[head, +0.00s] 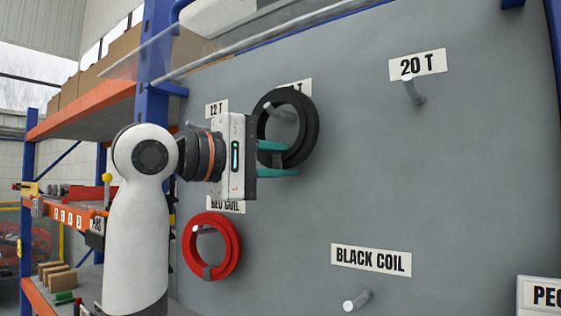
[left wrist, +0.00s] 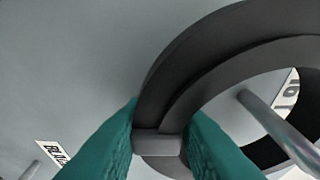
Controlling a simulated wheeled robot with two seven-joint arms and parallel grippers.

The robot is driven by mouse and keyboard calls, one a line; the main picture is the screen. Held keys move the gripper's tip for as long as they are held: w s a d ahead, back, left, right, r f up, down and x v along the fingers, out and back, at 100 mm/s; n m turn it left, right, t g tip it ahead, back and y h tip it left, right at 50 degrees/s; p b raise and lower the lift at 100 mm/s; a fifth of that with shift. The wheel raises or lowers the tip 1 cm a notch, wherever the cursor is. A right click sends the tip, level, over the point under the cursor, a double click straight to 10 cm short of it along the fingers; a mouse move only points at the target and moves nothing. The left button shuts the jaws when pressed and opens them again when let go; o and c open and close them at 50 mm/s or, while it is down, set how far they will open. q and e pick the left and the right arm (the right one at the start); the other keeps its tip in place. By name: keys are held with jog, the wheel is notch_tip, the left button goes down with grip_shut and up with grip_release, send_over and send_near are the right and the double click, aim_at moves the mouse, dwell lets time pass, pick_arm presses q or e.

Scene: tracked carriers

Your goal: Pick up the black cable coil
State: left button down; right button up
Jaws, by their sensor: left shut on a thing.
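The black cable coil (head: 312,125) is a thick dark ring in front of the grey panel, and a peg (head: 281,112) shows inside its opening. My left gripper (head: 292,159) is shut on the lower part of the coil, its teal fingers level and pointing right. In the left wrist view, the fingers (left wrist: 160,140) close on either side of a grey band at the edge of the coil (left wrist: 190,85). There the metal peg (left wrist: 275,130) also runs through the ring's opening. I cannot tell whether the coil rests on the peg. My right gripper is not in view.
A red coil (head: 229,246) hangs lower left on the panel (head: 450,170). An empty peg (head: 357,300) sits under the "BLACK COIL" label (head: 371,260). Another bare peg (head: 414,92) is under "20 T" (head: 417,65). Blue and orange shelving (head: 80,123) stands at left.

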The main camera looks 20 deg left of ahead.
pick_arm(q)
jog(key=r+b+v, duration=0.2)
jog(key=b+v, duration=0.3)
jog(key=v, duration=1.3)
jog(key=shift+r+b, duration=0.35)
jog(key=shift+b, duration=0.05)
